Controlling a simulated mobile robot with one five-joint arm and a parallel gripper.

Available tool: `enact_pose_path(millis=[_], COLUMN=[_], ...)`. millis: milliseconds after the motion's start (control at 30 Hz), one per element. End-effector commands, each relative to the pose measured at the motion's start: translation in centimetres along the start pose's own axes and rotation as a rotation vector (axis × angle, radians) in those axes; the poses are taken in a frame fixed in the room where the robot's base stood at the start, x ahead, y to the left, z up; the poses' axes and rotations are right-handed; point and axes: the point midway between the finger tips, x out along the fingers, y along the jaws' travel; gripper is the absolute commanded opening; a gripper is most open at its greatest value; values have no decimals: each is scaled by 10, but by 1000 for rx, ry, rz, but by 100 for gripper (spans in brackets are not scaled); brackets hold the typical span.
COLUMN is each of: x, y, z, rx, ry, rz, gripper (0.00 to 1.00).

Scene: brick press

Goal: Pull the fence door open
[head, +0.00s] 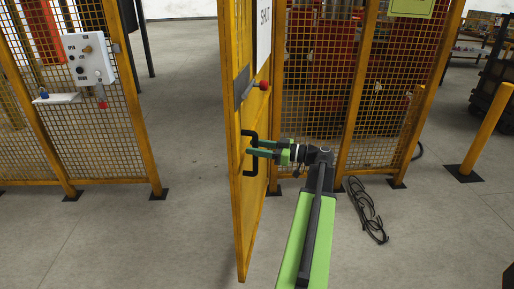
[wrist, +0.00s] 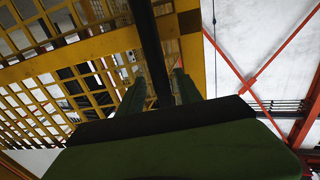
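The fence door (head: 256,210) is a yellow-framed panel, seen nearly edge-on in the head view, standing out from the fence line with a wide gap to its left. It has a black bow handle (head: 248,173) at mid-height. My green gripper (head: 250,147) is at the handle, with its two fingers on either side of the bar. In the wrist view, the black bar (wrist: 150,45) runs between the finger tips (wrist: 159,88). The fingers stand apart with narrow gaps beside the bar; any contact is hard to see.
A red-knobbed latch (head: 263,85) sits above the handle. A control box (head: 88,58) hangs on the left fence. Black cables (head: 368,208) lie on the floor right of my arm. A yellow post (head: 487,130) stands at right. The floor left of the door is clear.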

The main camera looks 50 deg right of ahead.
Motion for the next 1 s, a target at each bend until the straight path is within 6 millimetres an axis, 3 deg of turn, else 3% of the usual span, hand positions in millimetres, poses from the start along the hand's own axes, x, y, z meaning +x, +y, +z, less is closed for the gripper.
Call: enact_pose_path(millis=[267,367,800,1000], x=[-2,-12,-130,-165], y=[0,0,2,1], z=[1,1,1,0], rx=[0,0,0,0], ry=[-2,-3,-2,-1], rz=[0,1,3,1], gripper=[41,41,41,41])
